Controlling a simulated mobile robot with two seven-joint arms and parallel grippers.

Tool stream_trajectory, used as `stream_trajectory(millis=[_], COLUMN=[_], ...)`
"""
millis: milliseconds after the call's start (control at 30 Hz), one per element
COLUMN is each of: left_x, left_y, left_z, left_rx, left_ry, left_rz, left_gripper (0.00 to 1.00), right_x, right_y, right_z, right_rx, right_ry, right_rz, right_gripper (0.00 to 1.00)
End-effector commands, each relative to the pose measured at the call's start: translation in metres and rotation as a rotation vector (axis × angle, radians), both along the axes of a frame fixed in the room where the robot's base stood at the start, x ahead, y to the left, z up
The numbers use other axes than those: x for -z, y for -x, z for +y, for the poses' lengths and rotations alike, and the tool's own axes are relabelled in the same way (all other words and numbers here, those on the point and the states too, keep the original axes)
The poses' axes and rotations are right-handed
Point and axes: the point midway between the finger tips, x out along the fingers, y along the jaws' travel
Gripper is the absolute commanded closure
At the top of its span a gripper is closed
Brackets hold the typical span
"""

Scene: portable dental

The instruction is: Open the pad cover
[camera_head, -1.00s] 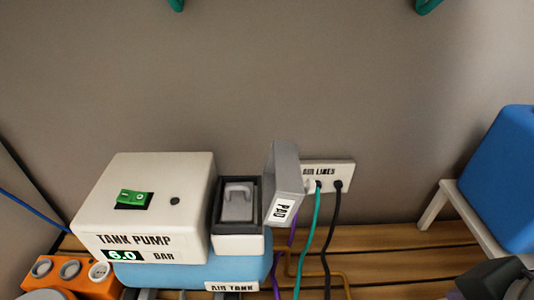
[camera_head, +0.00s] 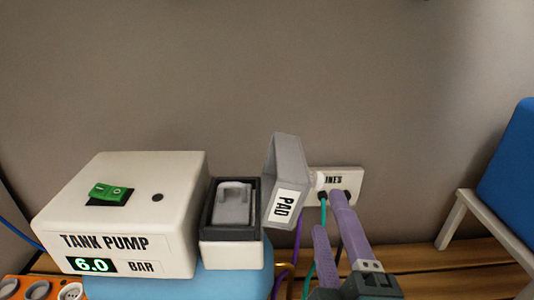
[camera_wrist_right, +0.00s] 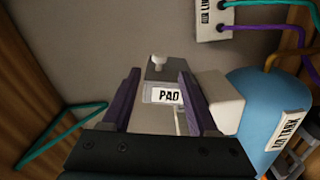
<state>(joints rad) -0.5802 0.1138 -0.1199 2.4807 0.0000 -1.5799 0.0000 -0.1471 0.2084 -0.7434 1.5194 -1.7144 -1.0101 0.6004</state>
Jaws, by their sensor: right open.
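The grey pad cover (camera_head: 284,160), labelled PAD, stands up on the right edge of a dark-rimmed box (camera_head: 231,254). The box is uncovered, and the grey pad (camera_head: 233,200) inside shows. My right gripper (camera_head: 329,214) is open, with purple fingers, just right of and below the cover in the head view. In the right wrist view, the cover (camera_wrist_right: 159,72) and its label appear between the open fingers (camera_wrist_right: 159,77). I cannot tell whether a finger touches it. My left gripper is not in view.
The white tank pump (camera_head: 125,210) stands left of the box, above the blue air tank (camera_head: 225,285). Behind my right gripper are a wall socket plate (camera_head: 352,178) and teal, purple and black lines. A blue container (camera_head: 512,160) on a white stand is at the right. The wall above is clear.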

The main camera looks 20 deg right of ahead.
Motion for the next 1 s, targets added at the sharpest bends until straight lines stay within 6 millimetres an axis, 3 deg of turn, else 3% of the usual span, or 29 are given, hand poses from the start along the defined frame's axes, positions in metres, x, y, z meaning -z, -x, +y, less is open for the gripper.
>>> stream_trajectory(millis=[300, 433, 833, 1000], left_x=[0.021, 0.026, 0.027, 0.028], left_y=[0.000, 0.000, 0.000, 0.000], left_z=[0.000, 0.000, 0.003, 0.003], left_rx=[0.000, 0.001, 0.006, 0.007], left_ry=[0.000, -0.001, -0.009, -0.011], left_rz=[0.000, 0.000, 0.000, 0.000], left_gripper=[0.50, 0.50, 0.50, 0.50], right_x=[0.002, 0.002, 0.000, 0.000], right_y=[-0.058, -0.075, -0.085, -0.085], right_z=[-0.015, -0.019, -0.022, -0.021], right_rx=[0.005, 0.004, 0.005, 0.005], right_ry=[-0.001, -0.002, -0.002, -0.002], right_rz=[-0.002, 0.000, 0.002, 0.002], right_gripper=[0.40, 0.40, 0.40, 0.58])
